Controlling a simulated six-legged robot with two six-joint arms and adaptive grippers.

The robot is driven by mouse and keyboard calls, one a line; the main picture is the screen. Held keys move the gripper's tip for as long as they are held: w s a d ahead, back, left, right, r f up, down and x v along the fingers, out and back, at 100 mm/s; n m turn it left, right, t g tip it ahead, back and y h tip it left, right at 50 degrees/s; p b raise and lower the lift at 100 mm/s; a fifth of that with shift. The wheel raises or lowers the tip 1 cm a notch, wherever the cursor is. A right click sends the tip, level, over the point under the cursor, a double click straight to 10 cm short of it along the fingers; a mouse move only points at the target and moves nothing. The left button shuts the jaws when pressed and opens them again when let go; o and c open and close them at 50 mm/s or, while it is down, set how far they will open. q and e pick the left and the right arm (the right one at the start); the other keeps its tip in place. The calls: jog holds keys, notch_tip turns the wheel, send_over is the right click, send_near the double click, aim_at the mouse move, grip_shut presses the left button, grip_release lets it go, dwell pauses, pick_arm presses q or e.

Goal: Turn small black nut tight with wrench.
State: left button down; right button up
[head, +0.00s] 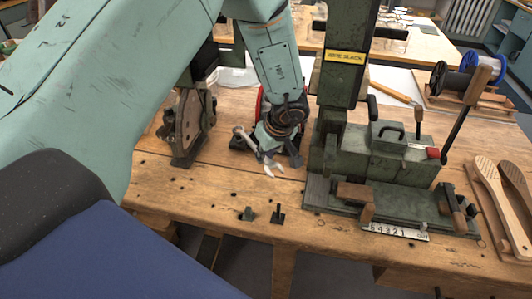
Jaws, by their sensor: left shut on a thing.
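My left gripper (270,165) hangs over the table, left of the green machine, at the end of my teal arm. It is shut on a slim grey metal wrench (242,136), whose end sticks out to the upper left. The rest of the wrench is hidden by the gripper. I cannot make out the small black nut for certain. Two small dark fittings, a left one (248,213) and a right one (277,215), stand near the table's front edge, below and apart from the gripper. My right gripper does not show.
The green machine (380,155) with a tall column stands close to the right of the gripper. A dark wheel-like device (187,125) stands to the left. Wooden brush bodies (490,190) lie at the far right. Wire spools (480,68) stand behind. The wooden tabletop (200,205) is mostly clear in front.

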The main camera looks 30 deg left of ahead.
pick_arm(q)
jog(key=shift+f+p, duration=0.35)
dwell(0.7)
jog(key=shift+p, duration=0.7)
dwell(0.4)
jog(key=shift+f, duration=0.7)
dwell(0.9)
